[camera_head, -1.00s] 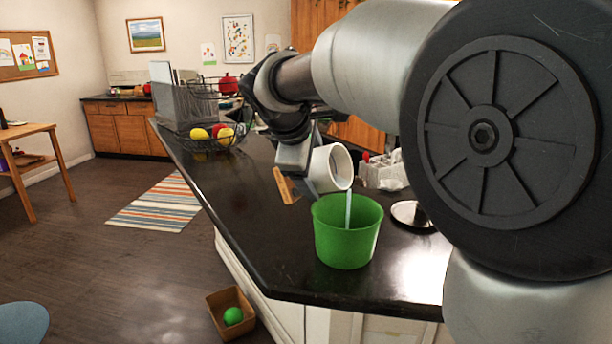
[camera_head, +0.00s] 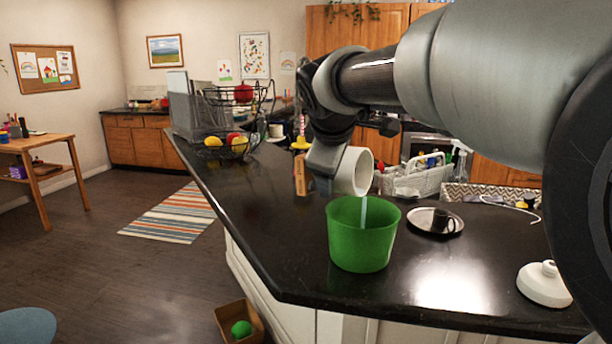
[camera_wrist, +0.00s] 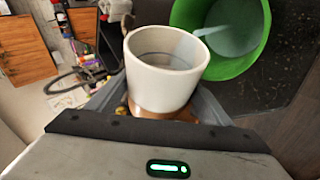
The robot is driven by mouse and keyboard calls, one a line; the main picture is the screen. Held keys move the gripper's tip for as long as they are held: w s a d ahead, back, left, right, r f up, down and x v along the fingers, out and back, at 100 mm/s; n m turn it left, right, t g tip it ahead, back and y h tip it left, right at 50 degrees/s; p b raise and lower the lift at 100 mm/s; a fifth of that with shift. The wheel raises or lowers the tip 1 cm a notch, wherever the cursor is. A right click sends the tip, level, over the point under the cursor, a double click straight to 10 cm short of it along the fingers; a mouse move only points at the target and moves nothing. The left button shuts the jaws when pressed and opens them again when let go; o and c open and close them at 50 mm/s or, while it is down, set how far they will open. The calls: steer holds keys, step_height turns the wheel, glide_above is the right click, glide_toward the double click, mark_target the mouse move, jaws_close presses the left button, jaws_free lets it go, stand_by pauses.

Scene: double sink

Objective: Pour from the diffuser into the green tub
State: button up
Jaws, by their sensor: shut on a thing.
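The diffuser (camera_head: 354,171) is a white cup-like cylinder, tilted with its open mouth toward the lower right, over the green tub's rim. My gripper (camera_head: 326,163) is shut on it; the wrist view shows the fingers on both sides of the diffuser (camera_wrist: 165,90), with some liquid inside. The green tub (camera_head: 361,243) stands upright on the dark counter, just below the diffuser's mouth. A pale stream of liquid falls from the mouth into the tub. In the wrist view, pale liquid shows inside the tub (camera_wrist: 262,48).
A wire fruit basket (camera_head: 232,145) and a white caddy (camera_head: 418,180) stand farther back. The counter left of the tub is clear.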

mark_target(358, 154)
steer(key=shift+s+d+r+m+t+y+b, duration=0.4)
steer(key=shift+d+r+m+t+y+b, duration=0.25)
steer(key=shift+b, duration=0.75)
steer(key=shift+s+d+r+m+t+y+b, duration=0.25)
steer(key=shift+s+d+r+t+y+b, duration=0.25)
steer(key=shift+t+b, duration=0.6)
steer(key=shift+r+b, duration=0.15)
steer(key=shift+b, duration=0.4)
steer(key=shift+s+d+y+b, duration=0.1)
steer(key=shift+y+b, duration=0.25)
steer(key=shift+b, duration=0.4)
steer(key=shift+s+d+r+m+t+b, duration=0.15)
steer(key=shift+m+t+b, duration=0.1)
steer(key=shift+m+b, duration=0.25)
steer(key=shift+s+b, duration=0.1)
steer(key=shift+b, duration=0.6)
steer(key=shift+s+d+r+t+y+b, duration=0.15)
steer(key=shift+d+t+y+b, duration=0.2)
steer(key=shift+b, duration=0.5)
